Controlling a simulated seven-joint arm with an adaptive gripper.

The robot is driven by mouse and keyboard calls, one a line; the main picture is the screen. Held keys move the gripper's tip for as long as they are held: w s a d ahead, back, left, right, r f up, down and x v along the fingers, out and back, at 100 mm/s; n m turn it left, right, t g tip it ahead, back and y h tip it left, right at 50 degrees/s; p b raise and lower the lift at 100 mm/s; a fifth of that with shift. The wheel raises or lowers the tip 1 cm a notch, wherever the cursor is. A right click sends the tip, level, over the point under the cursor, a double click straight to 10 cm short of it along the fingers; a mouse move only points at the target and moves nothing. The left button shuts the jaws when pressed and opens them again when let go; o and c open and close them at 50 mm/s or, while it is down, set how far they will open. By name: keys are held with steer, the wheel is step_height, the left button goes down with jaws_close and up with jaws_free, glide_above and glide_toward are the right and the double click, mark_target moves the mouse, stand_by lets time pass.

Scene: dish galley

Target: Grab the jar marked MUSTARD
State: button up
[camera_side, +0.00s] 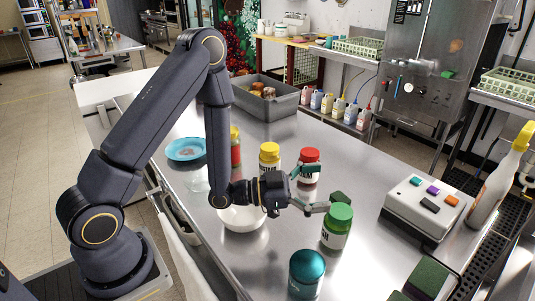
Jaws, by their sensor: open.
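A jar with a yellow lid (269,150) stands on the steel counter, behind my gripper's wrist in this view. My gripper (323,186) is open and empty, pointing right, above the counter. It is to the right of the yellow-lidded jar. A red-lidded jar (309,155) stands just behind the gripper, partly covered by a finger. A green-lidded jar (335,238) stands below and right of the fingertips, its label ending in "SH".
A teal-lidded jar (306,268) stands in front. A white bowl (242,219) sits below the wrist. A red bottle (236,152), a blue plate (184,149) and a grey bin (285,108) are farther back. A white box (412,212) and spray bottle (497,185) stand right.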

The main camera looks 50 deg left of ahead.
step_height(320, 180, up, 12)
steer(key=w+m+y, duration=0.2)
steer(key=w, duration=0.1)
steer(key=s+a+r+n+y, duration=0.5)
steer(key=a+r+y, duration=0.3)
steer(key=a+r, duration=0.1)
steer(key=s+a+f+n+g+y, duration=0.1)
steer(key=s+f+n+g, duration=0.3)
steer(key=s, duration=0.5)
steer(key=s+a+f+n+g, duration=0.1)
steer(key=s+f+n+g, duration=0.1)
steer(key=s+f+g, duration=0.5)
steer(key=w+r+m+t, duration=0.2)
steer(key=w+r+m, duration=0.1)
steer(key=w+r, duration=0.3)
steer(key=g, duration=0.2)
glide_above(270, 147)
steer(key=s, duration=0.5)
step_height(270, 147, down, 10)
steer(key=shift+n+h, duration=0.4)
steer(key=x, duration=0.7)
steer(key=a+x, duration=0.1)
steer(key=x, duration=0.3)
steer(key=shift+s+f, duration=0.1)
steer(key=shift+a+x, duration=0.15)
steer(key=shift+x, duration=1.35)
steer(key=shift+a+x, duration=0.1)
steer(key=shift+x, duration=1.4)
steer(key=c, duration=1.6)
